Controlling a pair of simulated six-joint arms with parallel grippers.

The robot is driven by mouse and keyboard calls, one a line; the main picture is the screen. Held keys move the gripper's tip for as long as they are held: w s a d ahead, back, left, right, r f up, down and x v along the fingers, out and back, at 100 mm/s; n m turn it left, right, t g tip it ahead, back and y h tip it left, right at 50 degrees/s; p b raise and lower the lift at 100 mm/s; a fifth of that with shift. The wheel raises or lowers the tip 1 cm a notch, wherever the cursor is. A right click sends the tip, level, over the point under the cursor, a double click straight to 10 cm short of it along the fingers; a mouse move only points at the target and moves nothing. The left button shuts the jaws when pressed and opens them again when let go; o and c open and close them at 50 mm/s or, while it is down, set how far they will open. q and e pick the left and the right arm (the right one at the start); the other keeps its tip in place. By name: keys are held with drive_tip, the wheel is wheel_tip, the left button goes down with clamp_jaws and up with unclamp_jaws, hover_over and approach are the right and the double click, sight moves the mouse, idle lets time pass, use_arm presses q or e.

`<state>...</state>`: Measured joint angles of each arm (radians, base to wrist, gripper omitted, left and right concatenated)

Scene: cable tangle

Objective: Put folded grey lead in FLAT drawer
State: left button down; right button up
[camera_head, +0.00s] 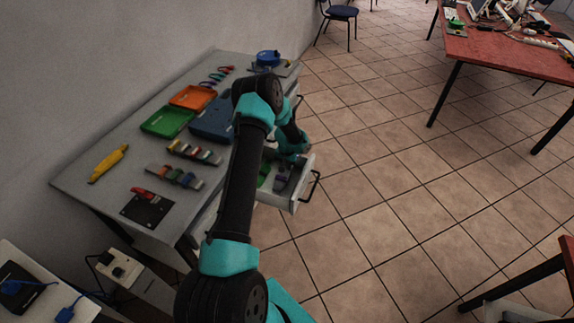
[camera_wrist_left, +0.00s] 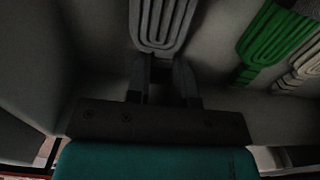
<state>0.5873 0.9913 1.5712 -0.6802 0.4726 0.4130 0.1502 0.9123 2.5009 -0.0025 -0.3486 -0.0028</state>
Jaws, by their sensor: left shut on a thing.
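A drawer (camera_head: 303,188) stands open under the grey workbench; no FLAT label is readable. My left arm reaches over the bench and down into this drawer. In the left wrist view my left gripper (camera_wrist_left: 163,66) is shut on the folded grey lead (camera_wrist_left: 165,22), a flat bundle of parallel loops. The lead is inside the drawer; I cannot tell whether it touches the floor. A folded green lead (camera_wrist_left: 277,42) and a pale folded lead (camera_wrist_left: 303,66) lie to its right. The fingertips are partly hidden by the lead. My right gripper is not in view.
The workbench (camera_head: 222,150) carries an orange tray (camera_head: 193,97), a green tray (camera_head: 167,121), a blue case (camera_head: 212,120), a yellow tool (camera_head: 108,163) and rows of small coloured items. A red table (camera_head: 500,50) stands far right. Tiled floor in front is clear.

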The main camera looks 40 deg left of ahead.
use_arm(q)
drive_tip(key=c, duration=0.9)
unclamp_jaws()
drive_tip(key=shift+f, duration=0.1)
drive_tip(key=shift+r, duration=4.6)
